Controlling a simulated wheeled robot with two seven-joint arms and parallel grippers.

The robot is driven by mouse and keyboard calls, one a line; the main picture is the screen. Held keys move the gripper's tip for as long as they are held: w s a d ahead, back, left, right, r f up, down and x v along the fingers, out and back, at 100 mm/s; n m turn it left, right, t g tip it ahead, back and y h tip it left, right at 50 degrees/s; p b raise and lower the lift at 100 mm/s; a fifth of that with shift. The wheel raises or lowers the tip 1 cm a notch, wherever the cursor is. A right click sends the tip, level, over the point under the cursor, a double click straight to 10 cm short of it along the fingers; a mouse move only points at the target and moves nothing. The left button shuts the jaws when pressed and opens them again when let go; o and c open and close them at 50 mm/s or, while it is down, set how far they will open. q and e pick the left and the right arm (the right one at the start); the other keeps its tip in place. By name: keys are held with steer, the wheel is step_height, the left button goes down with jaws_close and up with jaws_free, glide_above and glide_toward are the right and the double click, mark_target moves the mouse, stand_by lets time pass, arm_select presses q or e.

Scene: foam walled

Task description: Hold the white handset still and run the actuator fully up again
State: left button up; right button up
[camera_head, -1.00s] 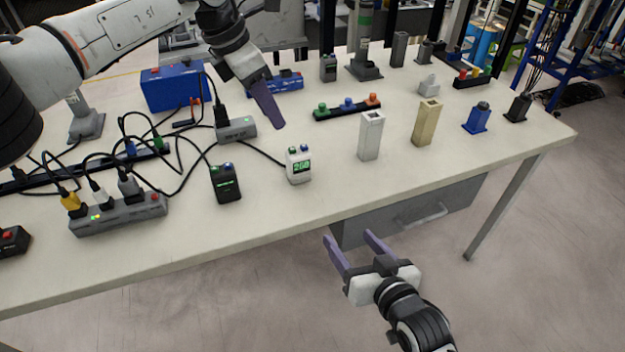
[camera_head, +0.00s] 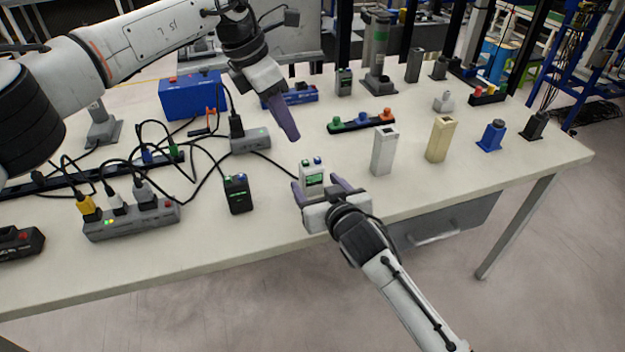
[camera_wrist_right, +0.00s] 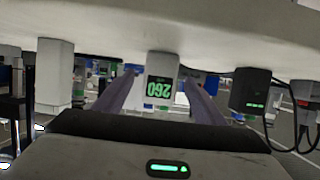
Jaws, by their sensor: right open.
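The white handset (camera_head: 312,172) stands upright near the table's front edge, with green and blue buttons on top and a lit green display. In the right wrist view it appears upside down (camera_wrist_right: 162,68), its display reading 260. My right gripper (camera_head: 319,187) is open, its purple fingers on either side of the handset's lower part; contact cannot be told. My left gripper (camera_head: 285,125) is above the table behind and left of the handset, pointing down; its finger gap is not clear. A tall grey column with a green band (camera_head: 379,45) stands at the back; whether it is the actuator cannot be told.
A black handset (camera_head: 238,194) stands left of the white one. White (camera_head: 384,152) and tan (camera_head: 440,140) blocks stand to the right. A button strip (camera_head: 361,121) lies behind. Cables and a power strip (camera_head: 131,219) crowd the table's left.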

mark_target(314, 183)
steer(key=shift+x, duration=2.15)
steer(key=shift+c, duration=0.3)
steer(key=shift+s, duration=0.1)
steer(key=c, duration=1.1)
arm_select(q)
jaws_close()
arm_select(e)
steer(key=shift+c, duration=0.2)
